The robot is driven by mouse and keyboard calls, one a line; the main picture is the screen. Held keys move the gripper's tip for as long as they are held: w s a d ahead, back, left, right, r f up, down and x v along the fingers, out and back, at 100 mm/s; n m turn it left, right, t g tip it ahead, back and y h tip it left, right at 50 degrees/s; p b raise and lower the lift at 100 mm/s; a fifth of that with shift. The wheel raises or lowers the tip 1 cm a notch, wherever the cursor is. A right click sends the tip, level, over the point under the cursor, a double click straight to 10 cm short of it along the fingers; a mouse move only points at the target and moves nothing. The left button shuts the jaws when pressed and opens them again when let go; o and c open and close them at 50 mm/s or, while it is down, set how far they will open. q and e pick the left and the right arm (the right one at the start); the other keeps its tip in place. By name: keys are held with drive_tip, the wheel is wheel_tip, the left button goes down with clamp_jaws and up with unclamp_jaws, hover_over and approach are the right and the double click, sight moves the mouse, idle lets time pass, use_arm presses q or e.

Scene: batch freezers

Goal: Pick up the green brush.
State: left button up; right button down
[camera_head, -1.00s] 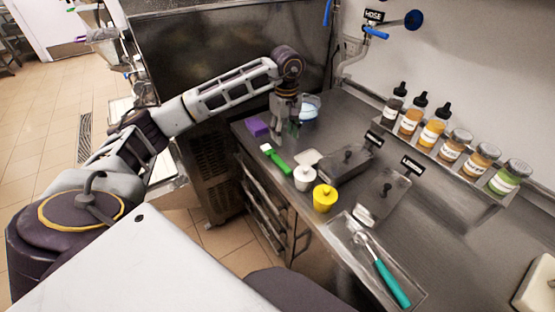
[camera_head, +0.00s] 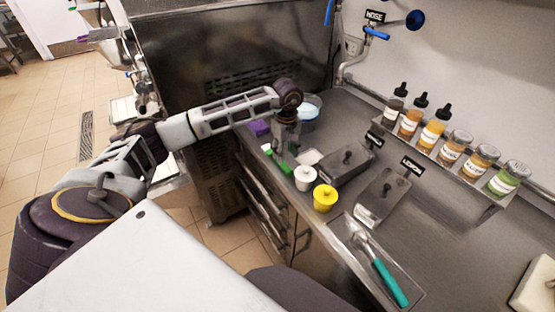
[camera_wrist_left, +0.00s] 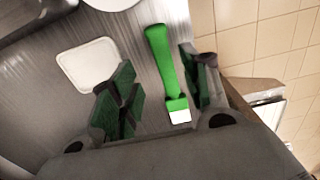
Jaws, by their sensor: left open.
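The green brush (camera_head: 284,166) lies on the steel counter near its front edge, with its white bristle end (camera_head: 266,148) toward the left. My left gripper (camera_head: 284,150) is over it, pointing down, and hides the middle of the brush in the head view. In the left wrist view the brush (camera_wrist_left: 163,62) shows between the two open green-padded fingers of my left gripper (camera_wrist_left: 158,62), its bristles nearer the palm. A gap shows on both sides of the handle. I cannot tell how high the fingertips are. My right gripper is not in view.
Beside the brush are a white flat piece (camera_head: 308,157), a white lidded pot (camera_head: 305,178) and a yellow one (camera_head: 325,198). A purple block (camera_head: 259,127) and a clear tub (camera_head: 308,110) lie behind. Lidded steel pans (camera_head: 346,163) stand to the right.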

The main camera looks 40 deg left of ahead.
sight(284, 164)
use_arm(q)
drive_tip(key=shift+f, duration=0.1)
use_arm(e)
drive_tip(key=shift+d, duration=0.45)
use_arm(q)
drive_tip(key=shift+s+f+p, duration=0.15)
drive_tip(key=shift+f+p, duration=0.15)
drive_tip(key=shift+f, duration=0.45)
drive_tip(key=shift+s+a+f+p, duration=0.15)
drive_tip(key=shift+f+p, duration=0.15)
drive_tip(key=shift+f, duration=1.55)
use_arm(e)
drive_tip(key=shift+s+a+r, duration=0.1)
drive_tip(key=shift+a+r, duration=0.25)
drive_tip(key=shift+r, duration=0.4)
use_arm(q)
drive_tip(key=shift+c, duration=0.3)
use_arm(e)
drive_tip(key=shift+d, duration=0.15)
use_arm(q)
clamp_jaws()
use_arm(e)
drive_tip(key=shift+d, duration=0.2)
